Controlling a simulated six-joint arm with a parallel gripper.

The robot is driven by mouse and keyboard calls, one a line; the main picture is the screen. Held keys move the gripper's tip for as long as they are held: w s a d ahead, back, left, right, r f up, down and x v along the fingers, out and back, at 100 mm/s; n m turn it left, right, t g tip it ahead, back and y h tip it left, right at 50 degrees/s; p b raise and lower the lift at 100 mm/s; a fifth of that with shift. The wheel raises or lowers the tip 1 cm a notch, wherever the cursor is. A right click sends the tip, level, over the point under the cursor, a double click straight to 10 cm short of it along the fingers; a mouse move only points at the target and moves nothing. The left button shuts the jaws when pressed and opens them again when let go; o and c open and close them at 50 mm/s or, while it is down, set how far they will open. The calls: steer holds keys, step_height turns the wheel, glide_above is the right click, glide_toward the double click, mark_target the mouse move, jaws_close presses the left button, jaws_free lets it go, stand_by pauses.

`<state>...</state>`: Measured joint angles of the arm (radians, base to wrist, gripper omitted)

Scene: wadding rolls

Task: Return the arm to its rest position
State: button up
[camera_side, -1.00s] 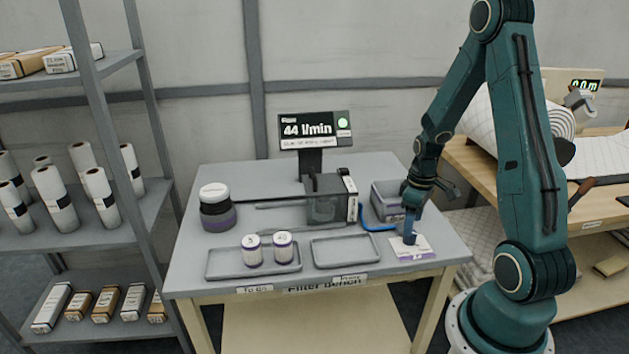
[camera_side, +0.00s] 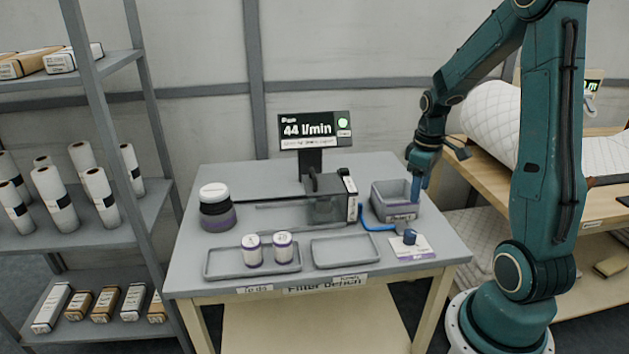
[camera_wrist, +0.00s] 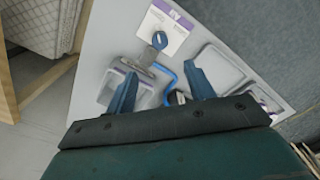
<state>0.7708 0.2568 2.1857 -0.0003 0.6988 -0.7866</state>
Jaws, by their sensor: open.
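My gripper (camera_side: 416,190) is raised over the right rear of the bench and is empty. In the side view its fingers overlap the grey bin (camera_side: 396,214); I cannot tell how high above it they are. In the wrist view my gripper (camera_wrist: 161,92) has its two blue fingers wide apart with nothing held between them. The tool (camera_wrist: 160,40) and card (camera_wrist: 164,27) also show beyond the fingers in the wrist view.
Shelves stand left; a wooden table (camera_side: 461,160) with quilted rolls stands right.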

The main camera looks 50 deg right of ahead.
steer(key=a+r+t+h, duration=0.1)
steer(key=a+r+t, duration=0.1)
steer(key=a+r, duration=1)
steer(key=s+a+r+t, duration=0.1)
steer(key=s+a+r, duration=0.1)
steer(key=a, duration=0.4)
steer(key=s+a+r+t+y, duration=0.1)
steer(key=s+a+t, duration=0.1)
steer(key=s+a, duration=0.3)
steer(key=shift+a+r+t, duration=0.3)
steer(key=shift+a+r, duration=0.1)
steer(key=shift+a, duration=0.1)
